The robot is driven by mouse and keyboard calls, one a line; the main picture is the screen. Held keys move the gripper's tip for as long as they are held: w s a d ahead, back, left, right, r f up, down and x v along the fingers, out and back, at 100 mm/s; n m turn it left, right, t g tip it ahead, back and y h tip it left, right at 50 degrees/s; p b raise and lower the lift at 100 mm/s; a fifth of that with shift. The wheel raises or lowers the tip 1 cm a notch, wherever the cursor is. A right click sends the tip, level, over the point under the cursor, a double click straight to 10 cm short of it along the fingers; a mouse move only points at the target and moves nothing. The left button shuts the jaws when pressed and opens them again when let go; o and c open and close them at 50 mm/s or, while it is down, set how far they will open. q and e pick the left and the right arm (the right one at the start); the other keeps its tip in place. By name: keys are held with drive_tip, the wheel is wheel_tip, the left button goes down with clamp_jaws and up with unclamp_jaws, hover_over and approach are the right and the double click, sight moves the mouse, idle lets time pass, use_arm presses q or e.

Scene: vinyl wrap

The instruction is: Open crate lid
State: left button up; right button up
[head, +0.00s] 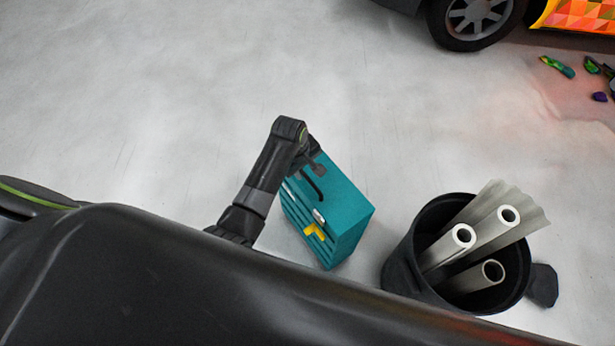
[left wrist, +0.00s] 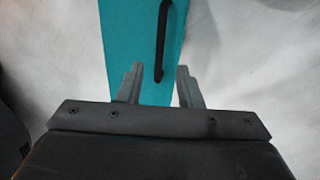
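A teal crate (head: 345,212) stands on the floor in the middle of the head view, with its flat lid on top, closed. Yellow and silver latches (head: 316,231) show on its near side. A dark handle (left wrist: 162,42) runs along the teal lid in the left wrist view. My left gripper (head: 316,172) is over the far left end of the crate. In the left wrist view my left gripper (left wrist: 158,80) has its two fingers apart, with the handle's near end between and beyond the tips; I cannot tell if they touch it. My right gripper is not in view.
A black bin (head: 400,262) with several white rolls (head: 497,228) stands right of the crate. A car wheel (head: 474,20) is at the top right, with small coloured items (head: 557,66) on the floor nearby. The pale floor left and behind is clear.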

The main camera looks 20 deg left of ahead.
sight(309, 180)
use_arm(q)
drive_tip(key=f, duration=0.2)
drive_tip(key=f+b, duration=0.1)
drive_tip(key=f, duration=0.1)
drive_tip(key=w+f, duration=0.1)
drive_tip(key=f, duration=0.1)
drive_tip(key=shift+d+f, duration=0.15)
drive_tip(key=shift+d, duration=0.2)
clamp_jaws()
